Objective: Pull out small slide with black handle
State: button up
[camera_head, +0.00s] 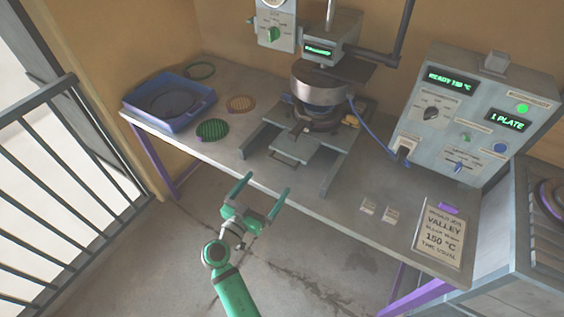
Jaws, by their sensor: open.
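The press (322,84) stands at the back middle of the table. A small grey slide (305,147) lies low between two rails in front of it. A thin dark handle (287,161) is at the slide's front end, near the table's front edge. My green gripper (265,188) is in front of the table edge, to the lower left of the handle and apart from it. Its two fingers are spread and nothing is between them.
A blue tray (204,107) and several round discs (213,130) are at the left of the table. A control box (480,112) stands at the right, with a blue cable to the press. A printed card (438,232) lies at the front right. The floor before the table is clear.

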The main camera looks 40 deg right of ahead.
aim_at(281, 163)
jog(key=shift+m, duration=0.4)
jog(key=x, duration=0.7)
jog(key=r+x, duration=0.1)
jog(key=x, duration=0.3)
jog(key=shift+d+r, duration=0.15)
jog(key=shift+d, duration=0.05)
